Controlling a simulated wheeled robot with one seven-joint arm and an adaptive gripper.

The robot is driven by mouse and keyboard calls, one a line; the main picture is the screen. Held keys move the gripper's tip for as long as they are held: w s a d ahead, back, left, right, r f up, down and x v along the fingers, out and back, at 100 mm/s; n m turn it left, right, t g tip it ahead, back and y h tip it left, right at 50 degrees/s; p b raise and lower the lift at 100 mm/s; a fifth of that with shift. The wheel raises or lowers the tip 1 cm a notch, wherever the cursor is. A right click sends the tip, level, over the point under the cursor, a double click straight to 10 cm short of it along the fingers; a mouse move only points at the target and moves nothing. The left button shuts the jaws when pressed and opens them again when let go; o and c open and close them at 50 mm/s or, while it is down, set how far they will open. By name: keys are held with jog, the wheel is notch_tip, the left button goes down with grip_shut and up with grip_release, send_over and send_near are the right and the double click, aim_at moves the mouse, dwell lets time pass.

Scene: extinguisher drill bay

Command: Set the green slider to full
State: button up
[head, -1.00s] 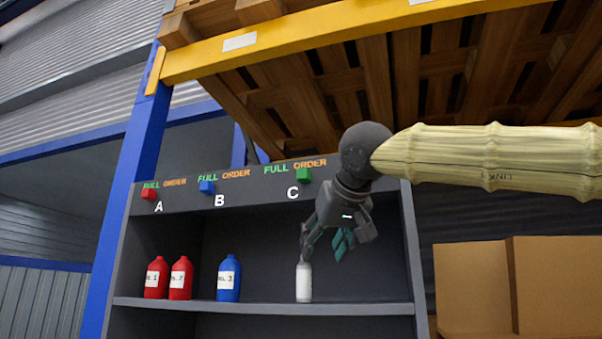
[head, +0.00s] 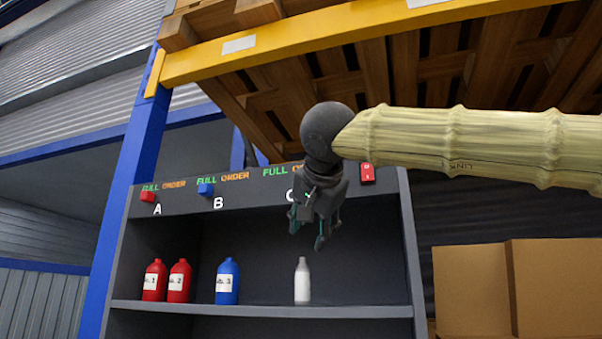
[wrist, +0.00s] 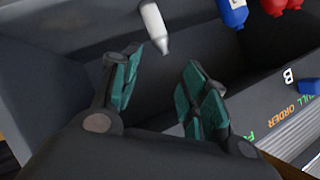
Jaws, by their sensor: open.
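The green slider is hidden now; in the head view my gripper covers its place on the top board (head: 262,186), at the C label. Only the green FULL and part of the orange ORDER lettering show there. My gripper (head: 306,232) is open and empty, in front of the C section and pointing down, above the white bottle. The wrist view shows its two teal-padded fingers apart (wrist: 160,65), with nothing between them and no green slider in sight. I cannot tell whether it touches the board.
The red slider (head: 147,197) and blue slider (head: 206,190) sit left on the board. Below are red bottles (head: 154,281), a blue bottle (head: 228,282) and a white bottle (head: 302,281). A red tag (head: 367,173) is right of C. Cardboard boxes (head: 567,288) stand right.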

jog(key=s+a+r+m+t+h, duration=0.1)
jog(key=s+a+r+m+h, duration=0.2)
jog(key=m, duration=0.8)
jog(key=s+a+r+m+t+h, duration=0.15)
jog(key=r+m, duration=0.35)
jog(key=m, duration=0.6)
jog(key=s+a+r+m+t+h, duration=0.15)
jog(key=s+r+m, duration=0.25)
jog(key=m, duration=0.7)
jog(key=shift+h, duration=0.3)
jog(key=shift+d+p+x, duration=0.15)
jog(key=shift+p+x, duration=1.35)
jog(key=shift+x, duration=1.3)
jog(key=shift+d+p+x, duration=0.1)
jog(key=shift+p+x, duration=1.35)
jog(key=shift+x, duration=1.35)
jog(key=shift+r, duration=0.15)
